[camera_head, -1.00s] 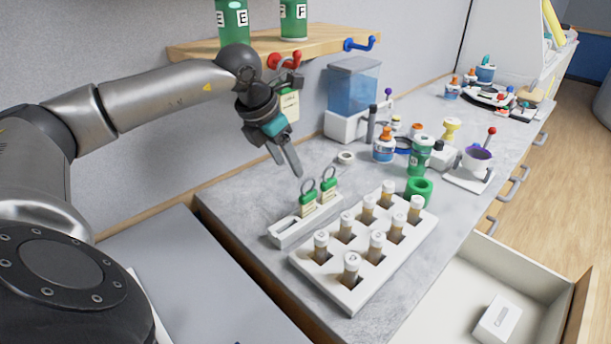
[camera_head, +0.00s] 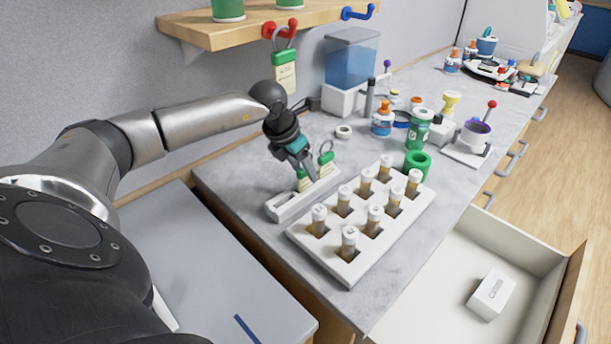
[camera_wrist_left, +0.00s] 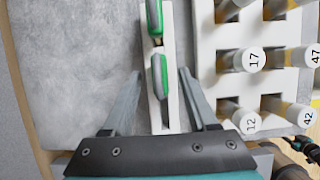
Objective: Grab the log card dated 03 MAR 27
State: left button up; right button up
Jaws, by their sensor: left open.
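Two log cards with green tops and rings stand in a narrow white holder (camera_head: 288,208) on the counter. The farther card (camera_head: 326,160) shows beside my fingers; the nearer card (camera_head: 304,184) is partly hidden by them. A third green-topped card (camera_head: 285,72) hangs from the red hook. No date is readable on any card. My left gripper (camera_head: 309,174) is low over the holder, open, pointing down. In the left wrist view the nearer card's green top (camera_wrist_left: 160,76) lies between the two spread fingers, with gaps on both sides.
A white rack (camera_head: 352,270) of capped vials stands right beside the holder. A green ring-shaped piece (camera_head: 418,164) and several bottles stand behind it. A wooden shelf (camera_head: 215,30) overhangs the counter. An open drawer (camera_head: 440,300) is at the lower right.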

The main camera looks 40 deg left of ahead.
pick_arm(q)
jog(key=shift+x, duration=1.25)
grip_shut()
